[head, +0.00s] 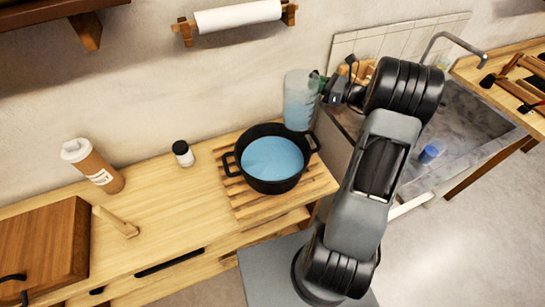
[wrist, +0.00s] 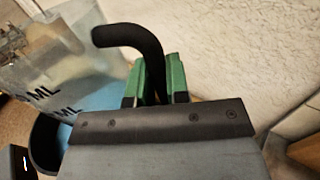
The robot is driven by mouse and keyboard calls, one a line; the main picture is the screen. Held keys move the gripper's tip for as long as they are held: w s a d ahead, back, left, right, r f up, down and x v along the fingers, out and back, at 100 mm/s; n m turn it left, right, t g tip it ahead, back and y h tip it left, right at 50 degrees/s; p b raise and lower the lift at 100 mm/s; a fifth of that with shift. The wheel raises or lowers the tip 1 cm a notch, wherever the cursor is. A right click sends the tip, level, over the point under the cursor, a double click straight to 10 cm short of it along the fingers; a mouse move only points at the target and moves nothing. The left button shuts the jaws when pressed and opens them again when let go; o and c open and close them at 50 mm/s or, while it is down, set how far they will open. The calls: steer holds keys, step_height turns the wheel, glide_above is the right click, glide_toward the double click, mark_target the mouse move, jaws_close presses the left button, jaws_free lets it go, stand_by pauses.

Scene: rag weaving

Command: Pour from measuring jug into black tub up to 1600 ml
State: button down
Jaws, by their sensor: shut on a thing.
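The measuring jug (head: 299,103) is clear with blue liquid in it. It stands nearly upright at the back right of the black tub (head: 262,187), overlapping its rim in the head view; I cannot tell its height above the board. The tub has two side handles and holds blue liquid. I see no stream between them. My gripper (head: 322,86) is to the right of the jug. In the wrist view its green fingers (wrist: 157,82) are shut on the jug's black handle (wrist: 135,37), and the jug's wall (wrist: 50,70) shows ML markings. No level mark is readable in the tub.
The tub stands on a slatted wooden board (head: 318,180) on the counter. The wall is close behind. A sink (head: 465,130) with a blue item (head: 428,154) is at right.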

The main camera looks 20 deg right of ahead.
step_height(320, 180, up, 8)
steer(key=w+d+p, duration=0.1)
steer(key=d+p, duration=0.1)
steer(key=p, duration=0.4)
steer(key=shift+w+d, duration=0.2)
steer(key=shift+w, duration=0.15)
